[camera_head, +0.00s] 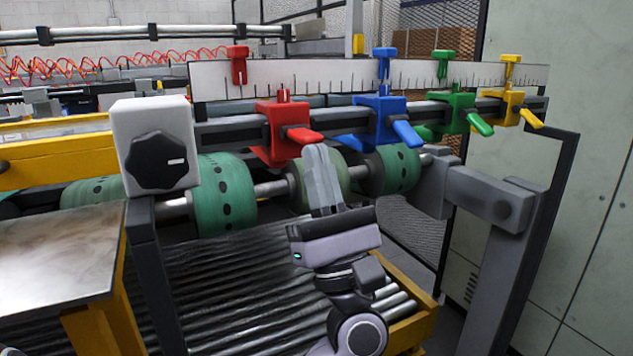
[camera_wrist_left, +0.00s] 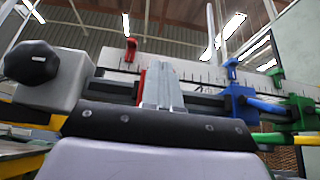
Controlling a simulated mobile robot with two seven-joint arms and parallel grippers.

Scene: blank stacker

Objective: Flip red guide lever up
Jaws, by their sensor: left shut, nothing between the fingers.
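The red guide block (camera_head: 275,130) sits on the dark rail below the ruler. Its red lever (camera_head: 305,135) sticks out toward me and to the right, tilted slightly down. My left gripper (camera_head: 316,150) is shut and empty, with its fingers pointing up and the tips just below the red lever. I cannot tell whether they touch it. In the left wrist view, the closed fingers (camera_wrist_left: 160,75) hide most of the red guide, and only a red strip (camera_wrist_left: 141,84) shows beside them. My right gripper is not in view.
Blue (camera_head: 407,133), green (camera_head: 480,124) and yellow (camera_head: 531,118) levers stand to the right on the same rail. A grey block with a black knob (camera_head: 157,161) is at the left. Green rollers (camera_head: 226,192) lie below the rail. A grey cabinet is at the far right.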

